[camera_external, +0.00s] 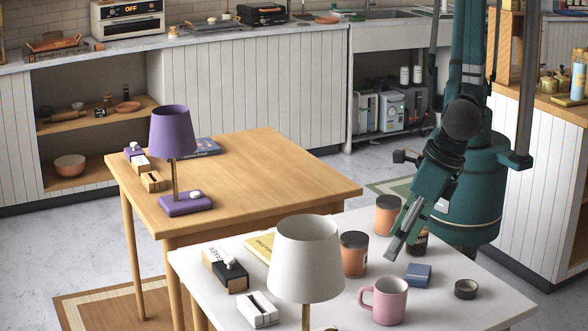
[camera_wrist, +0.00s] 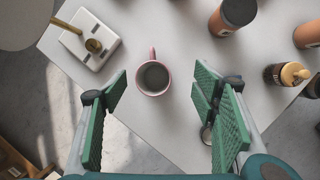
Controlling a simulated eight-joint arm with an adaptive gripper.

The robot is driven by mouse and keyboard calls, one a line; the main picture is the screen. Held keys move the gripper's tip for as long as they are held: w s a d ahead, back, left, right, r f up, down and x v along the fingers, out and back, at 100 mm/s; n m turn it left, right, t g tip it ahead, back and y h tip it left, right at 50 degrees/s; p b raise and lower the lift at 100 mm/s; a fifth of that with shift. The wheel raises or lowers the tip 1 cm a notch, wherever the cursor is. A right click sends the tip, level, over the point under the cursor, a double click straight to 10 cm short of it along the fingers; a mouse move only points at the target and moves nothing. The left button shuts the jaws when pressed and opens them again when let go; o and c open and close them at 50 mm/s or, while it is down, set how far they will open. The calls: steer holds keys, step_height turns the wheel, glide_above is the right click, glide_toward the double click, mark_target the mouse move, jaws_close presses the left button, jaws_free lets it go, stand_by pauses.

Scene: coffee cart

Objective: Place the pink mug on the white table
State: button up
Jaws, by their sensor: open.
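The pink mug (camera_external: 388,302) stands upright on the white table (camera_external: 450,309), near its front edge in the external view. In the wrist view the mug (camera_wrist: 153,78) shows from above, with its handle toward the top of the picture and its inside looking empty. My gripper (camera_external: 397,245) is above the table, up and to the right of the mug in the external view. In the wrist view my gripper (camera_wrist: 160,95) has its green fingers spread wide, with the mug seen between and just beyond their tips. The fingers do not touch the mug.
A white-shaded lamp (camera_external: 306,260) stands left of the mug. Orange jars (camera_external: 353,255), a blue box (camera_external: 418,275) and a small dark tin (camera_external: 466,289) share the table. A wooden table (camera_external: 270,170) with a purple lamp (camera_external: 173,135) is behind.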

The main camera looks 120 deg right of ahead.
steer(key=s+d+r+m+y, duration=0.15)
steer(key=d+r+m, duration=0.35)
steer(key=d, duration=0.6)
steer(key=s+d+r+m+t, duration=0.1)
steer(key=s+d+r+m, duration=0.15)
steer(key=d+r, duration=0.6)
steer(key=s+d+r+m+y, duration=0.1)
steer(key=d+r+m, duration=0.3)
steer(key=d, duration=0.8)
steer(key=s+d+m+t, duration=0.3)
steer(key=s+d+m, duration=1.1)
steer(key=s+d, duration=0.7)
steer(key=shift+s+d+r, duration=0.15)
steer(key=shift+d+r, duration=0.05)
steer(key=shift+d, duration=0.65)
